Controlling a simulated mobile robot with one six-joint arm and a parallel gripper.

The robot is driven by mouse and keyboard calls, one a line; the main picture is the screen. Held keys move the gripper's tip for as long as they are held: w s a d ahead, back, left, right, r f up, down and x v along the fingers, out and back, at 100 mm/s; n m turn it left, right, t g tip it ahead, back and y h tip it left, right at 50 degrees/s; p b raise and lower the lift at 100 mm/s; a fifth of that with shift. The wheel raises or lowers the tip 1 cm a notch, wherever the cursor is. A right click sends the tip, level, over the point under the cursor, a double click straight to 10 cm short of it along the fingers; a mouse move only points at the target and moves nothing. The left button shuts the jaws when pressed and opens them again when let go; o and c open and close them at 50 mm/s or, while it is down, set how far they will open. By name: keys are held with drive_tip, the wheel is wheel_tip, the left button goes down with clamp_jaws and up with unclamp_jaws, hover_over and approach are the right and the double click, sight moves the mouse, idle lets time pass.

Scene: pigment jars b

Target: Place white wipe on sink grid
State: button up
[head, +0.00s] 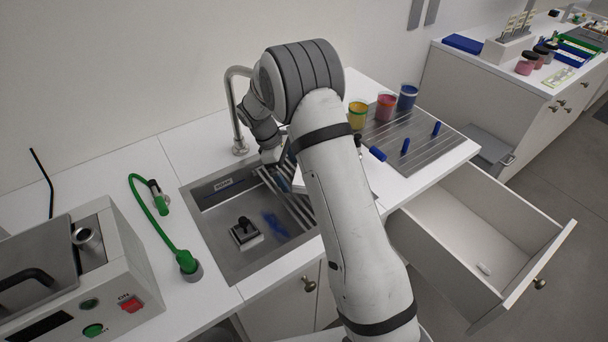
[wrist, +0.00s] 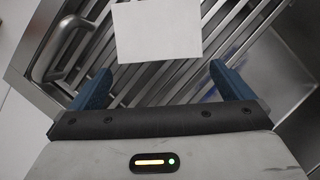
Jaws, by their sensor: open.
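The white wipe (wrist: 157,29) is a flat, pale sheet at the top of the wrist view. It lies over the slats of the metal sink grid (wrist: 150,88), just beyond my fingertips and clear of both. My gripper (wrist: 160,72) is open, with its two blue fingers apart and only grid slats visible between them. In the head view my gripper (head: 282,160) is over the sink's back right, largely hidden by my arm. The sink grid (head: 287,200) shows there to the left of my arm; the wipe is mostly hidden there.
The sink (head: 215,235) holds a black-handled block (head: 245,233) and a blue smear. A tall faucet (head: 236,110) stands behind it. An open drawer (head: 470,235) sticks out at front right.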

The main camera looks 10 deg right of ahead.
drive_tip(key=w+a, duration=0.1)
drive_tip(key=a, duration=0.1)
drive_tip(key=w+a, duration=0.1)
drive_tip(key=a, duration=0.1)
drive_tip(key=a+b, duration=0.1)
drive_tip(key=a, duration=0.1)
drive_tip(key=shift+w+a, duration=0.4)
